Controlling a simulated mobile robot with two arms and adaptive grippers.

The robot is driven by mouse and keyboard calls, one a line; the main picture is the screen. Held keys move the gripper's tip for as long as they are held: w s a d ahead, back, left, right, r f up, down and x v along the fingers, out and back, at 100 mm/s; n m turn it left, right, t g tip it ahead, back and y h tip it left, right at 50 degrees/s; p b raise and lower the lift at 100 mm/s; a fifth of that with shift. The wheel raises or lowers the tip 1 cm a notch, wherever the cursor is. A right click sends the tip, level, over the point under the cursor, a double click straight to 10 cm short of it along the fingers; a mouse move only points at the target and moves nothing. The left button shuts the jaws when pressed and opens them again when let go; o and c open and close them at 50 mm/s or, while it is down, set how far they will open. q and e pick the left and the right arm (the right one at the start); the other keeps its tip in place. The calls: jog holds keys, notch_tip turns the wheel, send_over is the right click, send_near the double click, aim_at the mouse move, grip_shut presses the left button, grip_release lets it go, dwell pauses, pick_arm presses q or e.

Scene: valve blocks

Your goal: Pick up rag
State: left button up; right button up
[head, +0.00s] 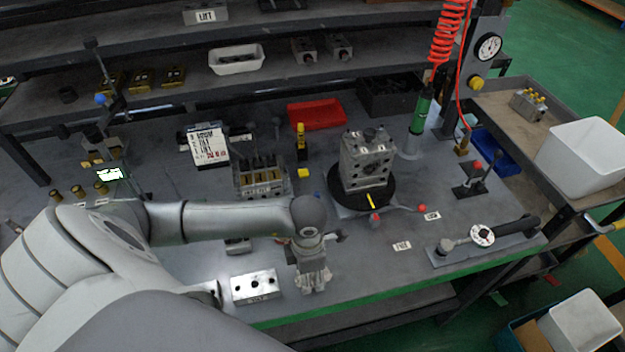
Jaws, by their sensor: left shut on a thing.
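My left gripper (308,258) points down over the front part of the bench, near the middle of the view. It is shut on the rag (313,280), a light grey, crumpled cloth that shows below the fingers. The upper part of the rag is hidden by the gripper. I cannot tell whether its lower end touches the bench top. My right gripper is not in view.
A drilled metal block (254,286) lies left of the rag. A large valve block (366,160) stands on a black round base behind, to the right. A lever valve bank (262,178) and a red tray (317,115) are further back. The bench's green front edge (370,297) is close.

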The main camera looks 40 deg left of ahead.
pick_arm(q)
jog(key=shift+r+b, duration=0.3)
jog(key=shift+r, duration=0.1)
jog(key=r, duration=0.1)
jog(key=b, duration=0.1)
jog(key=r, duration=0.1)
jog(key=shift+d+r, duration=0.25)
jog(key=shift+r, duration=0.1)
jog(key=s+d+r+b, duration=0.1)
jog(key=s+d+r, duration=0.7)
jog(key=d+r, duration=0.1)
jog(key=shift+s+d+r, duration=0.25)
jog(key=shift+s+d, duration=0.05)
jog(key=shift+d, duration=0.5)
